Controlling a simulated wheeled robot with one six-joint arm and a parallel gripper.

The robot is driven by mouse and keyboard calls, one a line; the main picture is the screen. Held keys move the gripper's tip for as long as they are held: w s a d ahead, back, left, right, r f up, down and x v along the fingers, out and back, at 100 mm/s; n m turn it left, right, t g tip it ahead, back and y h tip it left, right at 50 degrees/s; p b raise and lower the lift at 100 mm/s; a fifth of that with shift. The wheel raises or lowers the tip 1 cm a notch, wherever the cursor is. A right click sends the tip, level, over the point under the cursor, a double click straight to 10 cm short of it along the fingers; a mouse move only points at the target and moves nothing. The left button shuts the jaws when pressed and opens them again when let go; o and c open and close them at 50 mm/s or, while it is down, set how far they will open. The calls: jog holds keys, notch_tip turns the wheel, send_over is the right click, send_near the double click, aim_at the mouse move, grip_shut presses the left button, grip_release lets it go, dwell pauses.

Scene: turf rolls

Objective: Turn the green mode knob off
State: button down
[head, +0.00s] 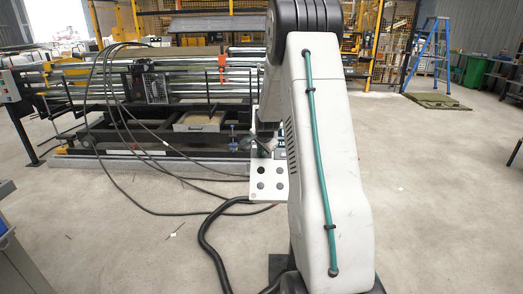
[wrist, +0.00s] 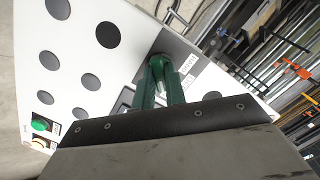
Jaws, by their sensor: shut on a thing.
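The white control panel (wrist: 62,88) fills the upper left of the wrist view and appears tilted there. The green mode knob (wrist: 157,62) sits on a grey strip of it, beside a small printed label (wrist: 188,64). My gripper (wrist: 162,76) has its two green fingers reaching up to the panel, shut on the knob. The fingers hide much of the knob, so its pointing direction cannot be read. In the head view the panel (head: 268,183) stands partly behind my arm, with the gripper at its upper part; the knob cannot be made out there.
Several grey and black round discs (wrist: 108,35) dot the panel. A green button (wrist: 39,126) and a pale one (wrist: 38,145) sit at its lower left. The floor at right is open.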

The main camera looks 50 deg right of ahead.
jog(key=n, duration=0.4)
jog(key=shift+g, duration=0.4)
jog(key=shift+f+n, duration=0.1)
jog(key=shift+n, duration=2)
jog(key=shift+h, duration=0.3)
jog(key=c, duration=1.4)
grip_release()
jog(key=shift+c, duration=0.2)
jog(key=shift+w, duration=0.1)
jog(key=shift+a, duration=0.1)
jog(key=v, duration=0.8)
jog(key=shift+w, duration=0.15)
